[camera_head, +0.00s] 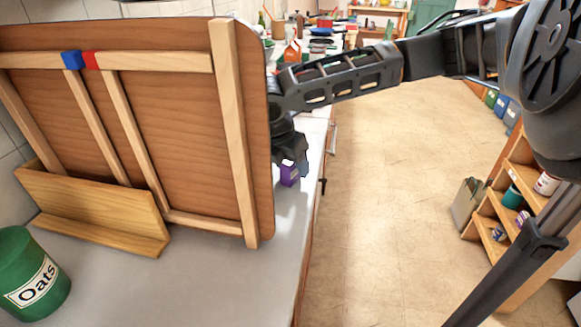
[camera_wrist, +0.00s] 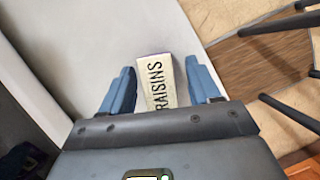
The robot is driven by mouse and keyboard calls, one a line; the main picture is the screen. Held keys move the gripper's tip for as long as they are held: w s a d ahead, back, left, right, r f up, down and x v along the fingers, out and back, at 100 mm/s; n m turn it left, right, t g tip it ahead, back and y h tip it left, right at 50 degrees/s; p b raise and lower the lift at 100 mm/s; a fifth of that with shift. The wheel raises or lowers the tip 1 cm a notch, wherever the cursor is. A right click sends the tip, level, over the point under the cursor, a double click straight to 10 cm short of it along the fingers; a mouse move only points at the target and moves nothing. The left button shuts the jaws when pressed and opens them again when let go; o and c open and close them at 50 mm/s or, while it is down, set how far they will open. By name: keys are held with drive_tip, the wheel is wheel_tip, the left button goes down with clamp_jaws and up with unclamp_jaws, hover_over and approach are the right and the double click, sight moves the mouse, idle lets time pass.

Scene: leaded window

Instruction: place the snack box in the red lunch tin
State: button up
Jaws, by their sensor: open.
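The snack box is a small purple carton (camera_head: 289,173) standing on the grey counter, just right of a wooden board. In the wrist view its pale face reading RAISINS (camera_wrist: 158,83) lies between the two blue fingers of my gripper (camera_wrist: 160,68). A gap shows on each side, so the gripper is open around the box. In the head view my gripper (camera_head: 296,162) reaches down over the box, partly hidden by the board's edge. I cannot make out the red lunch tin for sure; a small red item (camera_head: 325,22) shows far back on the counter.
A green Oats canister (camera_head: 32,275) stands front left. Counter clutter fills the far end. Right of the counter edge is open floor, then shelves (camera_head: 500,215).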

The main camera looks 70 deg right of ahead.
drive_tip(key=shift+x, duration=0.9)
drive_tip(key=c, duration=1.1)
drive_tip(key=shift+r, duration=0.1)
drive_tip(key=shift+c, duration=0.2)
